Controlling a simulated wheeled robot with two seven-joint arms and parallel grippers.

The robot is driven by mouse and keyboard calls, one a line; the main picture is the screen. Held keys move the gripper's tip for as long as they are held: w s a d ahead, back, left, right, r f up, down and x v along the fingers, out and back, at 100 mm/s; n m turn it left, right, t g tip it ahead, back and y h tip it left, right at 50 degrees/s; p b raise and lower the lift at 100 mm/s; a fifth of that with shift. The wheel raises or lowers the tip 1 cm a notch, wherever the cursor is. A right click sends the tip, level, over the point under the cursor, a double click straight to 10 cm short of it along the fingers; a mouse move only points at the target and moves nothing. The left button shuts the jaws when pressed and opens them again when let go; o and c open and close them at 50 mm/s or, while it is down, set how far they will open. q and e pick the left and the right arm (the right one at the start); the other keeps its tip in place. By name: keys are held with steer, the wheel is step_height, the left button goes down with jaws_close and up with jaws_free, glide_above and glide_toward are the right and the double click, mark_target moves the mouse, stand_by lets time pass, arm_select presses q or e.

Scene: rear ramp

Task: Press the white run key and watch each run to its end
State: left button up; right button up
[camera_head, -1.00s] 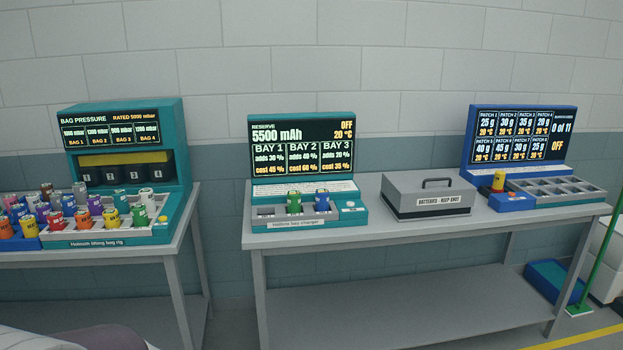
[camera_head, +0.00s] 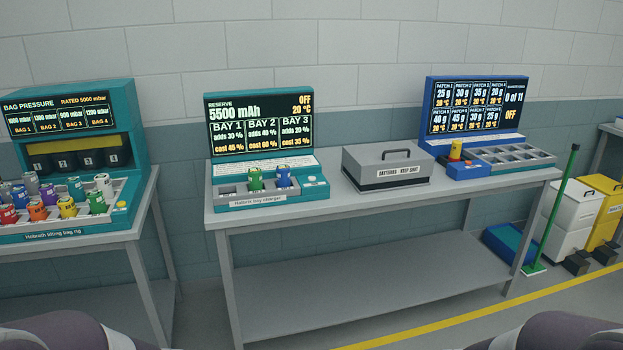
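The teal bag charger (camera_head: 265,204) stands on the middle table. Its screen (camera_head: 262,123) reads reserve 5500 mAh, OFF, 20 °C, with lines for three bays. A small white key (camera_head: 311,179) shows at the right end of its deck. A green battery (camera_head: 255,179) and a blue battery (camera_head: 283,177) stand upright in the deck; the slot to their left looks empty. Neither of my grippers is in view; only parts of my arms show along the bottom edge.
A grey lidded box (camera_head: 388,167) and a blue patch station (camera_head: 473,106), its screen reading 0 of 11 and OFF, share the table (camera_head: 350,208). A teal lifting bag rig (camera_head: 75,222) with several batteries stands left. A green pole (camera_head: 556,205) and bins (camera_head: 577,213) stand right.

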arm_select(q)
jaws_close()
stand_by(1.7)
